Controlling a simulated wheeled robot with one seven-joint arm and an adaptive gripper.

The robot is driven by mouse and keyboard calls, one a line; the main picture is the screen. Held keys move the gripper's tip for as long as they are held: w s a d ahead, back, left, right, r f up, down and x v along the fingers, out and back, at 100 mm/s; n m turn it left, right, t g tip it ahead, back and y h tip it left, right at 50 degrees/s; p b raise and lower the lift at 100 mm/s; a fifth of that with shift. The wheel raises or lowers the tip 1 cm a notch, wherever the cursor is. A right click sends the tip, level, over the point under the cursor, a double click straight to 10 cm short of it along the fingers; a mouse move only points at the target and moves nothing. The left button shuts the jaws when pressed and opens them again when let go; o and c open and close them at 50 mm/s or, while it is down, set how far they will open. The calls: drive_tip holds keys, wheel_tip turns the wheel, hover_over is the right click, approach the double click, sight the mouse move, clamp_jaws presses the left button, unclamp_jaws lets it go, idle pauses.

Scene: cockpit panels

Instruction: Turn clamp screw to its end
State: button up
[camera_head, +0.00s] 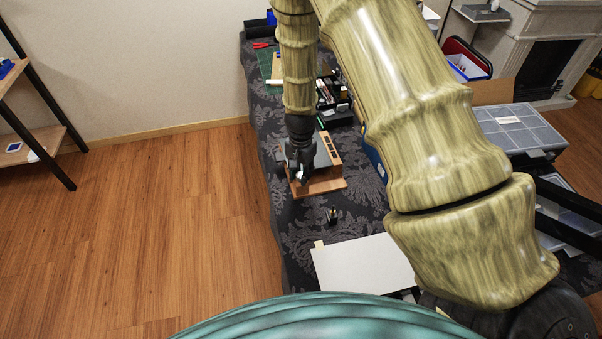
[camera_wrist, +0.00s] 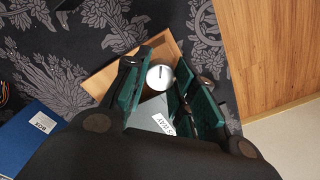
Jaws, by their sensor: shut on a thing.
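The clamp screw (camera_wrist: 160,77) shows in the wrist view as a round pale metal head with a dark mark on it. It sits beside a grey block (camera_wrist: 151,110) with a white label, over a wooden base (camera_wrist: 104,82). My gripper (camera_wrist: 164,84) has its green-padded fingers on either side of the screw head and is shut on it. In the head view my gripper (camera_head: 302,170) points down at the wooden base (camera_head: 325,186), at the left end of the grey block. The screw's shaft and its threads are hidden.
The panel stands on a table with a dark patterned cloth (camera_head: 288,232), close to its left edge. A small dark item (camera_head: 332,215) and a white board (camera_head: 362,265) lie nearer. Dark trays (camera_head: 335,103) stand behind. A blue box (camera_wrist: 40,130) shows in the wrist view.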

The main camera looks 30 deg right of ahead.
sight(301, 174)
drive_tip(key=n, duration=0.6)
drive_tip(key=shift+d+b, duration=0.1)
drive_tip(key=shift+b, duration=0.25)
drive_tip(key=shift+n, duration=0.4)
drive_tip(key=o, duration=1)
drive_tip(key=shift+o, duration=0.2)
drive_tip(key=shift+r, duration=0.1)
wheel_tip(301, 174, up, 12)
